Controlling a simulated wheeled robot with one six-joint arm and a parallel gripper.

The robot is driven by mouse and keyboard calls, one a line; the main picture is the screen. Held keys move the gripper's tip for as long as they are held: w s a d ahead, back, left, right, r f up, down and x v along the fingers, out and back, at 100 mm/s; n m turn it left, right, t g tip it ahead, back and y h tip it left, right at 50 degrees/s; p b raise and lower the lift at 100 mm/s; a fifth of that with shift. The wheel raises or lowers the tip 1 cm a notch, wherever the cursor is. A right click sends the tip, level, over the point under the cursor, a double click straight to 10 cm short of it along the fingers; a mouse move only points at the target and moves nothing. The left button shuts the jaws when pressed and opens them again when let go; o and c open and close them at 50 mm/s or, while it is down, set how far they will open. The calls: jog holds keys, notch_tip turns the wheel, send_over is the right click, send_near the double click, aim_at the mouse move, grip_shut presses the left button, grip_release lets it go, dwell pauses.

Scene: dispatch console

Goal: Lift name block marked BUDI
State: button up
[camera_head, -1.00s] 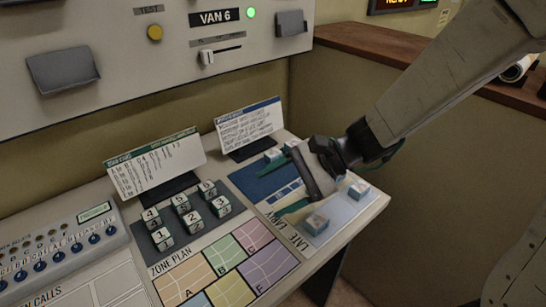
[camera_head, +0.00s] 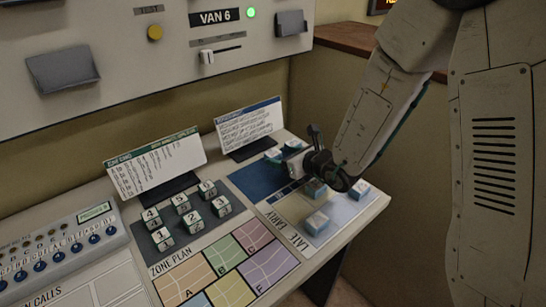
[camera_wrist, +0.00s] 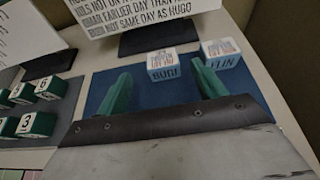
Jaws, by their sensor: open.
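The name block marked BUDI (camera_wrist: 165,67) is a small white and blue block on the dark blue mat (camera_wrist: 145,88). In the wrist view it stands beyond my gripper (camera_wrist: 164,88), between the lines of the two green fingers. The fingers are apart with nothing between them, and BUDI sits just past their tips. In the head view, my wrist hides most of the gripper; a block (camera_head: 273,155) shows at the back of the dark blue area.
Other name blocks (camera_head: 318,222) (camera_head: 360,190) stand on the pale LATE/EARLY area. Green numbered blocks (camera_head: 187,215) stand on a grey pad to the left. A clue card (camera_wrist: 140,15) on a dark stand rises close behind BUDI.

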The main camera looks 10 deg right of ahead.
aim_at(277, 155)
jog(key=x, duration=0.5)
jog(key=shift+w+f, duration=0.3)
jog(key=shift+f, duration=0.1)
jog(key=c, duration=1.1)
